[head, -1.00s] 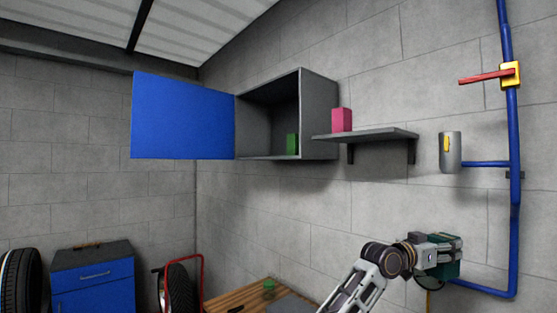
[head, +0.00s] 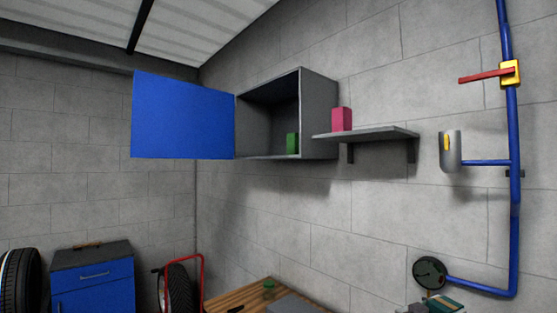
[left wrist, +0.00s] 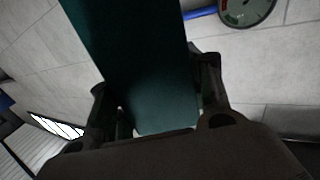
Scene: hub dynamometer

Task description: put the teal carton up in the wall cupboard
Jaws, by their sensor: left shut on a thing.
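The teal carton (left wrist: 140,60) fills the middle of the left wrist view, between the two dark fingers of my left gripper (left wrist: 155,95), which is shut on it. In the head view only a bit of the carton (head: 447,303) and of the gripper shows at the bottom edge, below the round gauge; the rest is cut off. The grey wall cupboard (head: 320,115) is on the wall at upper centre. Its blue door (head: 183,117) stands wide open to the left. A green box (head: 292,143) stands inside, on the right of its floor. My right gripper is not in view.
A shelf (head: 370,134) beside the cupboard's right bears a pink box (head: 341,119). Further right are a grey holder (head: 451,152), blue piping (head: 515,200) with a red lever (head: 486,76), and a gauge (head: 429,272). A wooden bench (head: 240,296) is below the cupboard.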

